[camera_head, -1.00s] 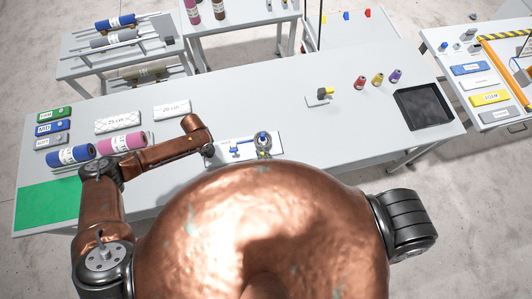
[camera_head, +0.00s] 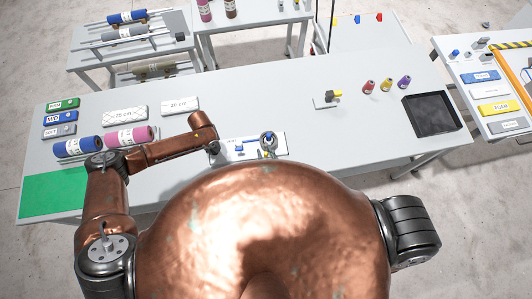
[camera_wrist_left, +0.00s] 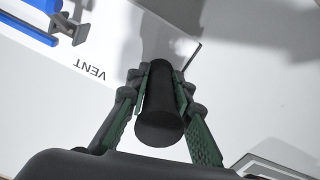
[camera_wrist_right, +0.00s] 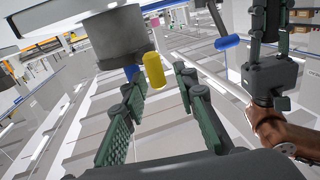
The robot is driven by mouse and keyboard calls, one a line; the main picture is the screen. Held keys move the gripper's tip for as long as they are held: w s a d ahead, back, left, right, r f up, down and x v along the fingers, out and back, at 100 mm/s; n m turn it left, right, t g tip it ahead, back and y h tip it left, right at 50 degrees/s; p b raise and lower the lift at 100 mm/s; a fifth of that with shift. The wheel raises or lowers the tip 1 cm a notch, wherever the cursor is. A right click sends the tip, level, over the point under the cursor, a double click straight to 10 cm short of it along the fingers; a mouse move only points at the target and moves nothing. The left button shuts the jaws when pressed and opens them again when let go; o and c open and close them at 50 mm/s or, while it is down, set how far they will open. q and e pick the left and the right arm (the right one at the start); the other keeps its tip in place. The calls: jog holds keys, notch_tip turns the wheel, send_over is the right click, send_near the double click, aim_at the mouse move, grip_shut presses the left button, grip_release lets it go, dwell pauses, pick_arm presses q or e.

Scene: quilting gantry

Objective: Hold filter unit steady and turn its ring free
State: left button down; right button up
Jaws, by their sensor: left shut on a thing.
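A white board (camera_head: 229,159) with blue fittings (camera_head: 247,145) and a round grey part (camera_head: 268,138) lies at the bench's front edge. My left gripper (camera_head: 213,148) is at its left end. In the left wrist view my left gripper (camera_wrist_left: 160,80) is shut on a black cylinder (camera_wrist_left: 160,118), beside the word VENT. In the right wrist view my right gripper (camera_wrist_right: 160,80) is open. A dark grey cylinder (camera_wrist_right: 112,35), possibly the filter unit, is above its left finger, apart from it. A yellow cylinder (camera_wrist_right: 154,70) shows between the fingers. I cannot identify the ring.
Small bottles (camera_head: 368,86) and a black tray (camera_head: 432,114) are at the bench's right. Rolls (camera_head: 130,136), labelled blocks (camera_head: 62,104) and a green mat (camera_head: 52,195) are at the left. In the right wrist view my left gripper is close on the right.

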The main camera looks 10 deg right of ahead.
jog(key=v, duration=1.2)
jog(key=shift+c, duration=0.4)
